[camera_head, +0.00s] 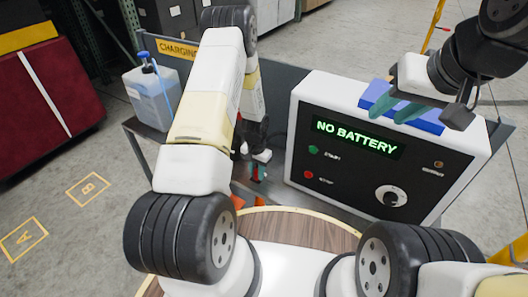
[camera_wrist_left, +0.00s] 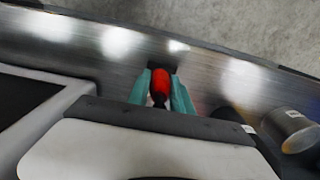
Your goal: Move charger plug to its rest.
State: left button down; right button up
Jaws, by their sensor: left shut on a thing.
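The charger plug appears in the left wrist view as a red body (camera_wrist_left: 161,82) with a dark lower part. My left gripper (camera_wrist_left: 162,90) is shut on it, with one teal finger on each side, over a grey metal surface. In the head view my left gripper (camera_head: 258,172) is low beside the charger's left side, and my arm partly hides it. The charger (camera_head: 300,150) is a white box with a black front reading "NO BATTERY". I cannot make out the plug's rest.
A clear jug (camera_head: 153,98) with a blue cap stands at the left of the metal cart, near a "CHARGING" sign (camera_head: 178,49). Small orange pieces (camera_head: 238,201) are near the cart's front. A metallic cylinder (camera_wrist_left: 288,130) lies right of my left gripper.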

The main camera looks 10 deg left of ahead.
pick_arm(q)
jog(key=c, duration=1.1)
grip_release()
jog(key=shift+o, duration=0.2)
jog(key=shift+r, duration=3.9)
